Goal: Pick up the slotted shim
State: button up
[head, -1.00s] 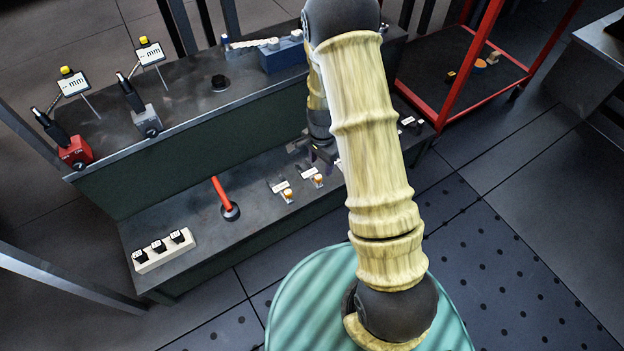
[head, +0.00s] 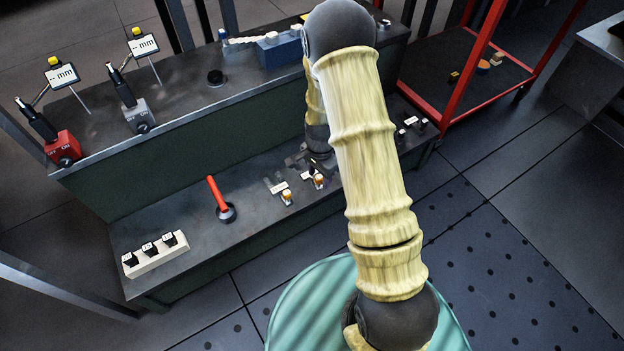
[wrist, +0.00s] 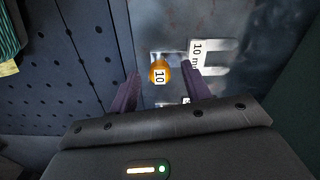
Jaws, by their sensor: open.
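My gripper (wrist: 161,88) is open and empty, its two dark fingers pointing down at the lower shelf in the wrist view. A pale grey slotted shim (wrist: 212,70) with a "10 mm" label lies flat on the shelf, beyond and right of the fingertips. An orange-topped piece (wrist: 159,66) marked "10" shows between and beyond the fingertips, left of that shim. In the head view my gripper (head: 303,165) is low over the shelf, partly hidden by my arm. Another labelled shim (head: 277,187) lies to its left, with an orange-and-white piece (head: 287,197) in front.
The lower shelf (head: 185,225) also holds a red-handled tool (head: 218,197) and a white block with black labelled pieces (head: 155,257). The upper shelf edge rises behind. Gauges stand on top at left. A red-framed cart (head: 465,85) is at right.

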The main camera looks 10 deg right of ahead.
notch_tip(320, 180, down, 2)
jog(key=shift+f+b, duration=0.2)
jog(key=shift+b, duration=0.35)
grip_shut()
jog(key=shift+r, duration=0.15)
notch_tip(320, 180, up, 10)
jog(key=p, duration=0.6)
jog(key=shift+p, duration=0.3)
